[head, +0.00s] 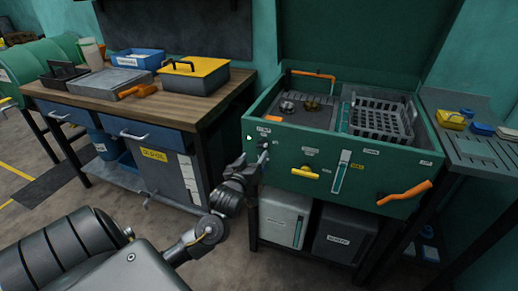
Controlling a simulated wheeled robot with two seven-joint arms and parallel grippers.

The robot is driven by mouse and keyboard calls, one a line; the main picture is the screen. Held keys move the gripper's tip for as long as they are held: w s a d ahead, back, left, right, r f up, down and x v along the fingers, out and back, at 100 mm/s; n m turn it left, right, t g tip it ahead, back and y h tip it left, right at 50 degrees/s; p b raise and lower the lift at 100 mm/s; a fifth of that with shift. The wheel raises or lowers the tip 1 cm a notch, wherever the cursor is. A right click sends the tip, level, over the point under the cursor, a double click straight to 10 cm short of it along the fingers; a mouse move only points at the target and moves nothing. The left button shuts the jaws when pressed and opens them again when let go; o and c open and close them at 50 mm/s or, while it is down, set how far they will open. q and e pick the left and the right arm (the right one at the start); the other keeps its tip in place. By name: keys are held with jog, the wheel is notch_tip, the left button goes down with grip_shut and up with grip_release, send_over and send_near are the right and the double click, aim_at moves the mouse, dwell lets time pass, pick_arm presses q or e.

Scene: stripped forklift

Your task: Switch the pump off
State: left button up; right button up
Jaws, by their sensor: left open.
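The green parts-washer cabinet (322,187) stands at the right with its lid raised. A small dark switch (265,146) sits at the upper left of its front panel, below a small label too small to read surely. I cannot tell which way the switch is set. My left gripper (256,161) is open, just below and left of the switch, close to the panel. I cannot tell whether it touches; its fingers partly cover that corner. My right gripper is not in view.
The front panel also has a yellow handle (305,172), a gauge strip (341,172) and an orange lever (404,194). A black basket (381,118) sits inside the basin. A wooden workbench (187,99) with trays and a yellow-lidded box (194,74) stands to the left.

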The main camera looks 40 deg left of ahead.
aim_at(260, 146)
pick_arm(q)
jog(key=x, duration=0.6)
jog(key=shift+w+a, duration=0.1)
jog(key=c, duration=1)
jog(key=shift+a, duration=0.1)
